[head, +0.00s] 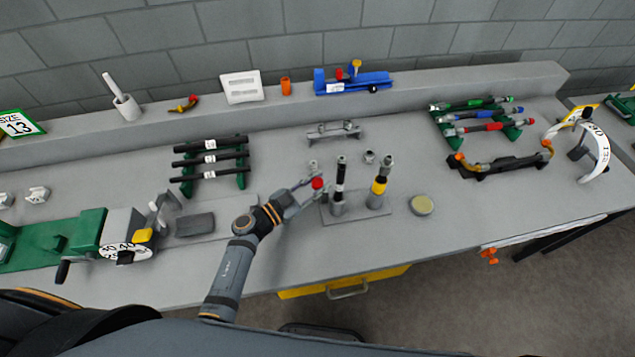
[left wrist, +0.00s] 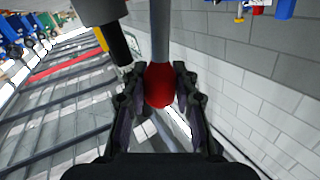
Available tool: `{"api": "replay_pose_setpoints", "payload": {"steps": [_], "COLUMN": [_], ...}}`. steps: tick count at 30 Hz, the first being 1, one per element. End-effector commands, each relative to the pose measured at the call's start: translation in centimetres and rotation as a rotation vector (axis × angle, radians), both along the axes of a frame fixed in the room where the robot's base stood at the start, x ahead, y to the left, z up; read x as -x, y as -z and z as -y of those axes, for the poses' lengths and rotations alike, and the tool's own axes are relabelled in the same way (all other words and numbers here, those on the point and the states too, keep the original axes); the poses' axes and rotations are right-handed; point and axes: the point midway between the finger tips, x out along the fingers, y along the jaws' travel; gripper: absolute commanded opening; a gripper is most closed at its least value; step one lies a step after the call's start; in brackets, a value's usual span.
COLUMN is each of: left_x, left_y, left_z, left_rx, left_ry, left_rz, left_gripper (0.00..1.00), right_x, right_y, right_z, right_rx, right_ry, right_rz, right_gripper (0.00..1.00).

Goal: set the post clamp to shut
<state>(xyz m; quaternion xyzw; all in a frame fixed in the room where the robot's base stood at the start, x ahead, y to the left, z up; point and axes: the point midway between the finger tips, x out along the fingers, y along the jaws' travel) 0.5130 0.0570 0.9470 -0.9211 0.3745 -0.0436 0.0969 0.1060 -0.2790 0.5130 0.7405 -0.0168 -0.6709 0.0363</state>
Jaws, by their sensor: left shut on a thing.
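My left gripper (head: 308,188) is shut on a red ball knob (head: 317,183) in the middle of the bench. In the left wrist view the gripper's fingers (left wrist: 160,95) close on both sides of the red knob (left wrist: 160,84), which sits on the end of a grey rod (left wrist: 160,35). The knob is just left of a post (head: 338,205) holding an upright black hose (head: 341,175) with a white label. How the rod joins the post clamp is hidden, so its setting cannot be told. My right gripper is not in view.
A second post with a yellow-banded hose (head: 379,187) stands close on the right, beside a round yellowish tin (head: 422,205). A green machine (head: 65,243) stands at the left. A hose rack (head: 243,180) lies behind my arm. The front right bench is clear.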

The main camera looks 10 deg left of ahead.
Motion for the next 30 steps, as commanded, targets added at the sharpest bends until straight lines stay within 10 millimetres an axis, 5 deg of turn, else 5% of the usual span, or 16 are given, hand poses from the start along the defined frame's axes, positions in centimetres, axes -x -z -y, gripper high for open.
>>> {"api": "replay_pose_setpoints", "payload": {"steps": [30], "left_x": [4.5], "left_y": [3.4], "left_z": [1.4], "left_rx": [-0.179], "left_ry": [0.002], "left_rz": [0.544], "left_gripper": [0.00], "right_x": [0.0], "right_y": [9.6], "right_z": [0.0], "right_rx": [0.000], "right_ry": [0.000], "right_rz": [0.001], "right_gripper": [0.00]}}
